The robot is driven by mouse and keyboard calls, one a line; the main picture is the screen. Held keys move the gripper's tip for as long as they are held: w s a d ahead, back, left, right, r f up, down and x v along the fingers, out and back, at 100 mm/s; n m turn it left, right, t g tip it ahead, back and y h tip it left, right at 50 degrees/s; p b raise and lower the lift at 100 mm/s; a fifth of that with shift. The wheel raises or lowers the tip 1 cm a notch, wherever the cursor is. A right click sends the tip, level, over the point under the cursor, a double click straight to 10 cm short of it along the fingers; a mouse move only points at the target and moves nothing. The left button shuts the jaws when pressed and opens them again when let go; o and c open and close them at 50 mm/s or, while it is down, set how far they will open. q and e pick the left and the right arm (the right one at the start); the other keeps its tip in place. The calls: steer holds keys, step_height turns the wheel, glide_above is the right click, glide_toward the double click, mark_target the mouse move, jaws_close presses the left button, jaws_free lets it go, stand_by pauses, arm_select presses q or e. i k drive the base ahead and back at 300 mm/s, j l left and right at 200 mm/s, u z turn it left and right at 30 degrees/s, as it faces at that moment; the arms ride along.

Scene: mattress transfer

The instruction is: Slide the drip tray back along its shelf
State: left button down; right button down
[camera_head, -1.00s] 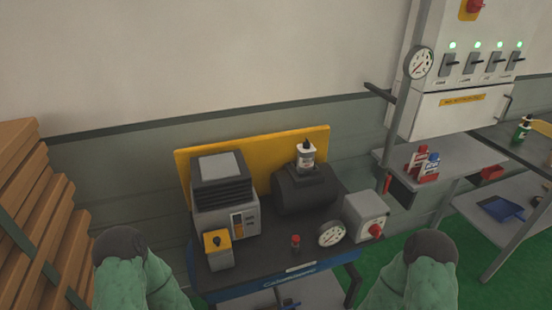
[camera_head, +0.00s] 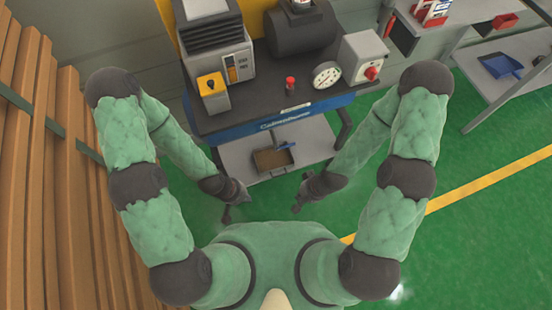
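A small brown tray with a grey rim (camera_head: 272,160), which looks like the drip tray, sits on the grey lower shelf (camera_head: 238,158) of the machine bench, near its front edge. A small blue item lies by its back right corner. My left gripper (camera_head: 231,208) hangs in front of the shelf, left of the tray. My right gripper (camera_head: 301,203) hangs in front of the shelf, right of the tray. Both are apart from the tray. Their fingers are too small and dark to tell open from shut.
The bench's dark top (camera_head: 262,106) carries a compressor, a tank, a gauge (camera_head: 326,75) and a switch box above the shelf. Wooden planks (camera_head: 40,170) stand close on the left. A side bench holds a blue pan (camera_head: 500,65). Green floor lies open to the right.

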mark_target(268, 161)
steer(key=k+l+u, duration=0.1)
steer(key=l+u, duration=0.15)
steer(key=l, duration=0.15)
steer(key=k+l+u, duration=0.1)
steer(key=l+u, duration=0.2)
steer(key=u, duration=1.1)
